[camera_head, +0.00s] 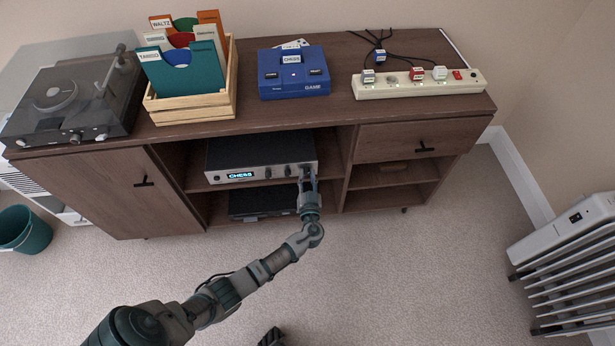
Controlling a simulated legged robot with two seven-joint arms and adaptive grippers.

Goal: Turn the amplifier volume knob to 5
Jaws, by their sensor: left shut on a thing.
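The amplifier (258,152) is a silver-fronted, dark-topped box on the upper shelf of the cabinet's open middle bay. Its lit display (241,175) seems to read "CHESS". Small knobs (287,171) sit right of the display. My left gripper (307,176) reaches up to the right end of the front panel and is shut on the knob there, which its fingers mostly hide. I cannot read the knob's setting or any scale marks.
A turntable (70,98), a wooden record crate (190,108), a blue chess game box (293,75) and a power strip (420,89) stand on the cabinet top. A dark device (262,204) sits below the amplifier. A heater (568,230) stands right; carpet in front is mostly clear.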

